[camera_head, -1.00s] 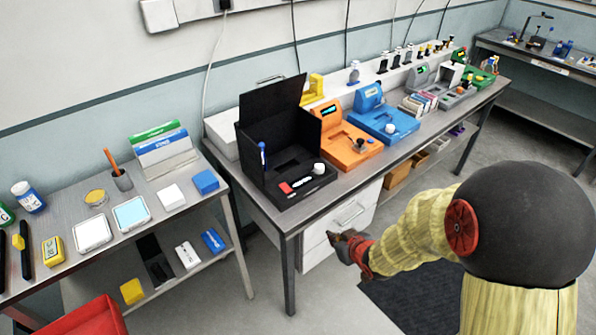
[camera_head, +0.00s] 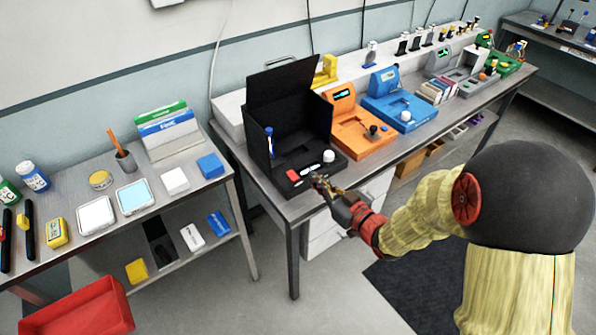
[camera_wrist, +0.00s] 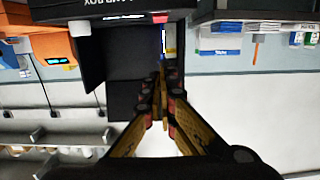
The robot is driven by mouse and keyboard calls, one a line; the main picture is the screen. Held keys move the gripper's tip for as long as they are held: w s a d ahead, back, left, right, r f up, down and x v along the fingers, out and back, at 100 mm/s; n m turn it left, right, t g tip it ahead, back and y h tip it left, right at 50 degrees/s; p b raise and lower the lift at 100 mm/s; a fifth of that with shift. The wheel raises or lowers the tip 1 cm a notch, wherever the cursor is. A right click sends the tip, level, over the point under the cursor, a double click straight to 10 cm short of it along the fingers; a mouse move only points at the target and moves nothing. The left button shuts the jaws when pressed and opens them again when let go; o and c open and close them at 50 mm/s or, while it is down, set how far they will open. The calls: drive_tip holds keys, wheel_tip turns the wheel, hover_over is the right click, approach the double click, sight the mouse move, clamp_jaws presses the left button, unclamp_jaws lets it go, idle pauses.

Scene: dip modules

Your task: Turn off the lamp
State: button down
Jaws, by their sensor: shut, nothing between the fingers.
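No separate lamp that I can single out shows in either view. In the wrist view, which is upside down, the red switch (camera_wrist: 160,17) and white knob (camera_wrist: 75,28) show at the top. My gripper (camera_head: 318,179) is shut and empty, close to the box's front edge beside the red switch. Contact cannot be told.
An orange device (camera_head: 352,137) and a blue device (camera_head: 402,113) stand to the right of the box on the bench (camera_head: 271,192). A separate side table (camera_head: 97,212) with bottles, trays and small boxes is on the left. A red bin (camera_head: 92,312) stands below it.

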drive_tip(key=b, duration=0.2)
hover_over(296, 178)
drive_tip(key=s, duration=0.1)
drive_tip(key=shift+d+f, duration=0.35)
drive_tip(key=shift+f, duration=0.35)
drive_tip(key=shift+w+a+f+b, duration=0.15)
drive_tip(key=shift+w+f+b, duration=0.15)
drive_tip(key=shift+f, duration=0.25)
drive_tip(key=shift+w+a+f+b, duration=0.15)
drive_tip(key=shift+f+b, duration=0.25)
drive_tip(key=shift+f, duration=0.1)
drive_tip(key=shift+w+f+b, duration=0.1)
drive_tip(key=shift+f+b, duration=0.2)
drive_tip(key=shift+f, duration=0.55)
drive_tip(key=shift+f, duration=0.1)
